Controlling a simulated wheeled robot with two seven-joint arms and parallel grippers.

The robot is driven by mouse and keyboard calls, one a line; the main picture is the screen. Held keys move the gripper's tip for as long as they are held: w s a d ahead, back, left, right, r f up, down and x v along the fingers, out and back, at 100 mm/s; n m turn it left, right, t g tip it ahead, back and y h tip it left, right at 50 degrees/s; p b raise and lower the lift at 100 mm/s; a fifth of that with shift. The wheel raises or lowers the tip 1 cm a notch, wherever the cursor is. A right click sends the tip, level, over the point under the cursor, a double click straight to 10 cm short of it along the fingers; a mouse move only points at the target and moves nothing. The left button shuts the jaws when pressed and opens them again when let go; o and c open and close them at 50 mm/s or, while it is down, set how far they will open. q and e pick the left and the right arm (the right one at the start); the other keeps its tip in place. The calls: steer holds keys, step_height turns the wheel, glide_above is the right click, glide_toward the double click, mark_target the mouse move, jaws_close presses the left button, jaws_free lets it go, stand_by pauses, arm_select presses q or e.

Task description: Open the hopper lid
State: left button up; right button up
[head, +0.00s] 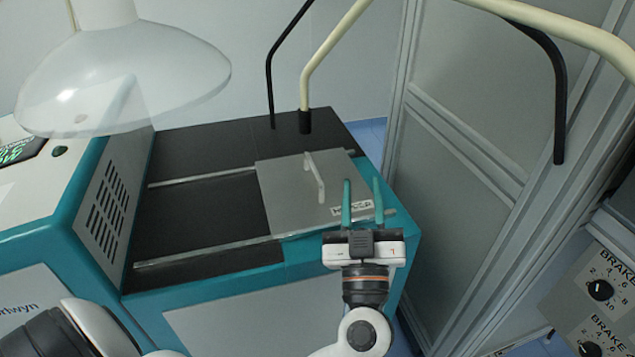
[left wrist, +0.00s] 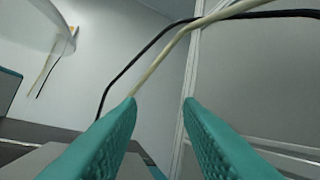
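The hopper lid (head: 285,205) is a flat grey plate with a label (head: 352,208) that seems to read "HOPPER". It lies at the right end of two rails on the black machine top. A pale bar handle (head: 314,176) stands on the lid. My left gripper (head: 362,182) is open, its teal fingers over the lid's right edge, to the right of the handle and apart from it. In the left wrist view the gap between the fingers (left wrist: 161,100) is empty; a grey surface, probably the lid, shows at lower left. My right gripper is not in view.
The rails (head: 205,252) run left over a bare black top (head: 190,215). A clear dome (head: 125,80) hangs at upper left. Black and cream bent pipes (head: 330,55) rise behind the lid. A grey framed panel (head: 450,180) and brake dials (head: 600,290) stand at right.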

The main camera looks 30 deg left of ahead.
mark_target(321, 185)
arm_select(q)
steer(key=a+f+n+g, duration=0.1)
steer(key=g, duration=0.1)
steer(key=a+f+n+g+y, duration=0.1)
steer(key=f+g, duration=0.1)
steer(key=s+a+f+n+g, duration=0.1)
steer(key=g, duration=0.2)
steer(key=shift+s+f+y+b, duration=0.1)
steer(key=shift+f+y+b, duration=0.15)
steer(key=shift+y+b, duration=0.15)
steer(key=shift+s+f+g, duration=0.1)
steer(key=shift+f+g, duration=0.3)
steer(key=shift+a+f+h, duration=0.15)
steer(key=shift+h, duration=0.15)
steer(key=b+x, duration=0.1)
steer(key=x, duration=0.5)
steer(key=shift+f, duration=0.1)
steer(key=b+x, duration=0.1)
steer(key=x, duration=0.4)
steer(key=shift+w+a, duration=0.2)
steer(key=shift+a, duration=0.15)
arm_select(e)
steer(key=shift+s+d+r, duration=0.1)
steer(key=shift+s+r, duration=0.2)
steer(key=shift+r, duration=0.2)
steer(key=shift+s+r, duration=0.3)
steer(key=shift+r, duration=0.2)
arm_select(q)
jaws_close()
